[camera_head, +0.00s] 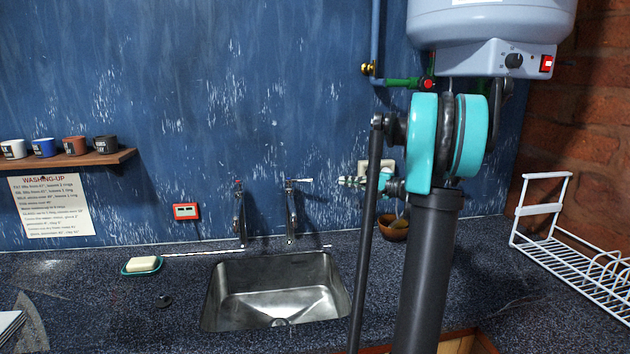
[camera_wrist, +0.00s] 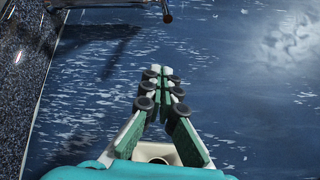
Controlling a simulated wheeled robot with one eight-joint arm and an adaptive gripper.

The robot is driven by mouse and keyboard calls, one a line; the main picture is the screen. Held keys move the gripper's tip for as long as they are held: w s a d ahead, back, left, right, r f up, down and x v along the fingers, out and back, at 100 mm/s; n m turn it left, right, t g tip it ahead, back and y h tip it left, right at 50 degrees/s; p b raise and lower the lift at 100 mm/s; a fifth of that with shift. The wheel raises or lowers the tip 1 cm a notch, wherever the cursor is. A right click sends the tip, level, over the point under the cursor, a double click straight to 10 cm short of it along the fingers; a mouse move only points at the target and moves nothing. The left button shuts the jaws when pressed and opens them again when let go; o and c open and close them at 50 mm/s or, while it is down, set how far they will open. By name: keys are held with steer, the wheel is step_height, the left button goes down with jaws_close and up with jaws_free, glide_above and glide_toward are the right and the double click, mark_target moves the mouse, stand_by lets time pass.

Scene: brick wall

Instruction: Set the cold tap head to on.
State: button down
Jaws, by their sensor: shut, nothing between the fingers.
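Two chrome taps stand behind the sink in the head view. The left tap (camera_head: 240,215) has a red mark on its head. The right tap (camera_head: 291,215) has a lever head (camera_head: 299,181) pointing right; its colour mark is too small to read, so I cannot confirm it is the cold one. My gripper (camera_head: 344,181) is shut and empty, to the right of this lever and apart from it, partly hidden behind my arm. In the wrist view, my gripper's fingertips (camera_wrist: 162,70) are together, below a chrome tap part with a reddish tip (camera_wrist: 167,18) at the top edge.
A steel sink (camera_head: 225,292) lies below the taps. A soap dish (camera_head: 128,270), a red-framed wall box (camera_head: 186,211) and a mug shelf (camera_head: 95,158) are left. A bowl (camera_head: 393,232) sits behind my arm, a water heater (camera_head: 490,25) above, a white rack (camera_head: 545,240) right.

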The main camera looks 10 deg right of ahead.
steer(key=w+a, duration=0.3)
steer(key=a, duration=0.6)
steer(key=shift+r, duration=0.1)
stand_by(0.4)
steer(key=shift+s+a, duration=0.35)
steer(key=shift+s, duration=0.55)
